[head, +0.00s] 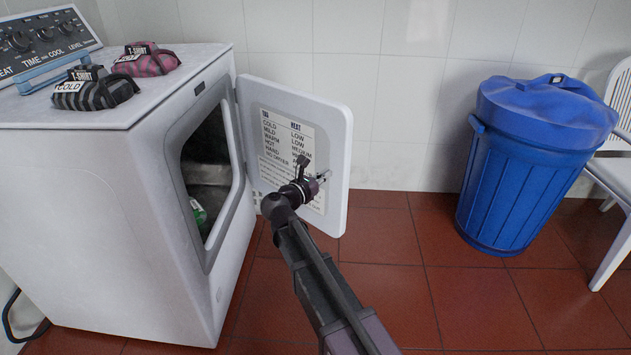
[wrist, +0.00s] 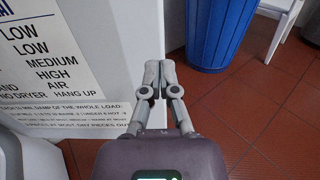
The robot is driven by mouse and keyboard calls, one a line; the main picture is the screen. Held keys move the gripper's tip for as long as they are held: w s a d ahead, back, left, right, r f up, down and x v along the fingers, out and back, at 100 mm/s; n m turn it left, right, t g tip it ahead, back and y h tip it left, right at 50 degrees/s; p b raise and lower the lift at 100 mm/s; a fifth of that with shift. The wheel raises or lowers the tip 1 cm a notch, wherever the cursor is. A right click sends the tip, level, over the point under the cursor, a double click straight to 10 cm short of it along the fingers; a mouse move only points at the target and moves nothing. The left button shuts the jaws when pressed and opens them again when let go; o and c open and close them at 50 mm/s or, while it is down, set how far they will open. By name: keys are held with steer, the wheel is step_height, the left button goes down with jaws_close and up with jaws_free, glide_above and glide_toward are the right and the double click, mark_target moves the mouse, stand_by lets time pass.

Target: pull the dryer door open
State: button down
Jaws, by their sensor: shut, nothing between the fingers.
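The white dryer (head: 120,190) stands at the left in the head view. Its door (head: 338,125) is swung wide open to the right, with its printed inner face showing. My gripper (head: 312,168) is in front of that inner face, near the door's free edge. In the wrist view my gripper (wrist: 153,85) is shut and empty, with its fingertips over the edge of the door (wrist: 105,45). I cannot tell whether it touches the door. The dryer opening is uncovered, and something green (head: 199,213) lies inside the dark drum.
Two folded T-shirts, one red (head: 150,64) and one dark (head: 95,95), lie on the dryer top. A blue lidded bin (head: 525,165) and a white chair (head: 612,150) stand at the right. Red tile floor (head: 400,290) is clear between door and bin.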

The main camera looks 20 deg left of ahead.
mark_target(344, 162)
steer(key=x, duration=0.6)
steer(key=shift+w+d, duration=0.1)
steer(key=shift+w, duration=0.1)
steer(key=shift+w, duration=0.15)
